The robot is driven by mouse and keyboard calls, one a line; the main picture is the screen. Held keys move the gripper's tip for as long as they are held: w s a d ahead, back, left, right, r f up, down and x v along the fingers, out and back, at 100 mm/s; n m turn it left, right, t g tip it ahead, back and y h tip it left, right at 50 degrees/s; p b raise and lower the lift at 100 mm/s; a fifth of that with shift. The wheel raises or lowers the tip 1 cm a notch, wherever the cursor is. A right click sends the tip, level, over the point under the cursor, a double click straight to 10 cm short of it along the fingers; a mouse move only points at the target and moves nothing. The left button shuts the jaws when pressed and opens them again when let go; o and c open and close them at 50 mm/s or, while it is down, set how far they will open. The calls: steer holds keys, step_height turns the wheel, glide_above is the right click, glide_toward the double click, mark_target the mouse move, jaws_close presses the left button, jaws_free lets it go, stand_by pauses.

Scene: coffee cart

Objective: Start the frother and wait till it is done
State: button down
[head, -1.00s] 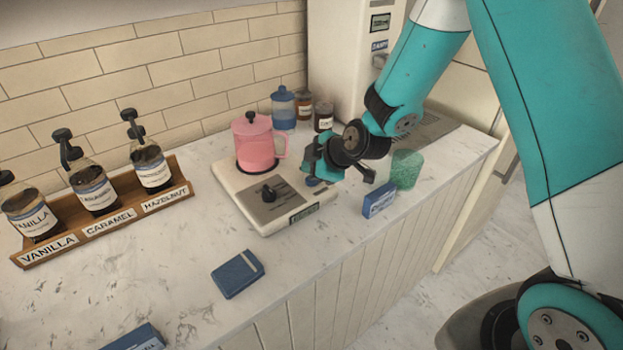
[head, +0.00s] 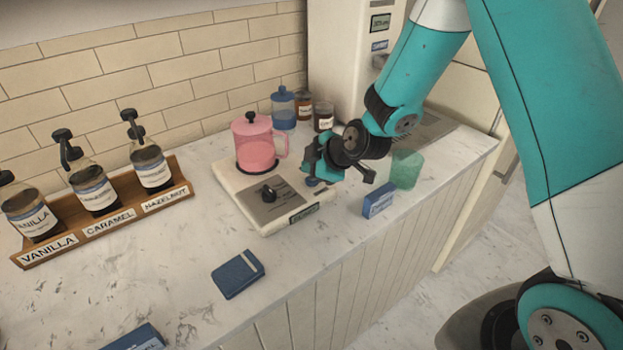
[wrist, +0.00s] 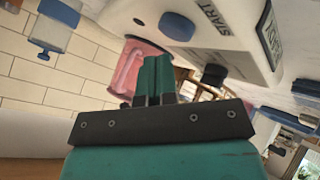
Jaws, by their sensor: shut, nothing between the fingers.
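The frother has a white base (head: 235,202) on the counter, with a pink lidded jug (head: 258,150) on its back part. A black knob (head: 268,192) sits on a grey plate at its front. Its blue button (head: 313,182) shows just below my gripper (head: 312,168), at the base's right end. In the wrist view, the blue button (wrist: 177,26) is beside the START lettering, and the pink jug (wrist: 140,68) is behind my gripper (wrist: 157,62). My fingers are together and empty. They appear apart from the button, though the exact gap is unclear. The frother's display text is unreadable.
A blue box (head: 378,200) and a green cup (head: 405,170) stand right of the frother. Jars (head: 303,106) stand behind it, beside a tall white machine (head: 345,60). A syrup rack (head: 105,222) is at left. A dark blue box (head: 238,274) lies in front.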

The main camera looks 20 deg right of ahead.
steer(key=shift+f, duration=0.15)
steer(key=shift+f+b, duration=0.3)
steer(key=shift+b, duration=0.35)
steer(key=shift+f+b, duration=0.5)
steer(key=shift+b, duration=0.05)
stand_by(0.7)
steer(key=shift+r, duration=0.1)
steer(key=shift+r+p, duration=0.5)
steer(key=shift+r, duration=0.35)
steer(key=shift+r, duration=0.1)
steer(key=shift+r+p, duration=1.5)
steer(key=shift+r, duration=0.95)
